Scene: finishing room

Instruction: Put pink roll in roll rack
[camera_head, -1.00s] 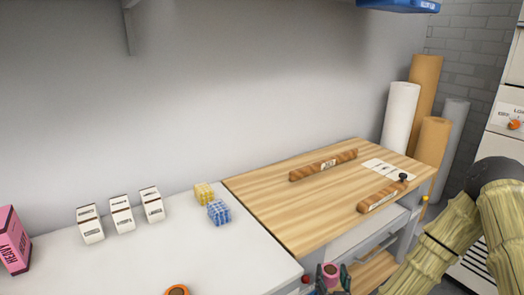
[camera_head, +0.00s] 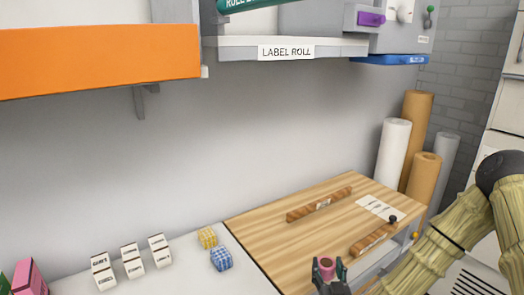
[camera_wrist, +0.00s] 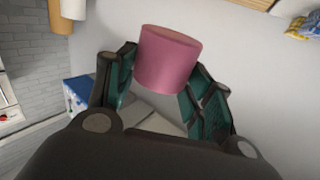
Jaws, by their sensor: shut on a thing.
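The pink roll (camera_head: 327,264) is a short, upright cylinder with a darker hole in its top, near the bottom of the head view. My gripper (camera_head: 328,277) is shut on it, with a finger at each side, in front of the wooden board. In the wrist view the pink roll (camera_wrist: 168,62) stands up between the dark green-padded fingers (camera_wrist: 160,88). At the top of the head view is a grey shelf (camera_head: 340,45) with a "LABEL ROLL" sign. A green bar (camera_head: 265,4) with partly cut-off "ROLL" lettering is above it. I cannot tell which part is the roll rack.
An orange panel (camera_head: 100,60) juts out at upper left. A blue tray (camera_head: 390,60) is at upper right. The wooden board (camera_head: 270,235) carries brown wrapped sticks. White boxes (camera_head: 132,262) and small patterned blocks (camera_head: 221,259) stand left. Tall rolls (camera_head: 394,150) stand at the back right.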

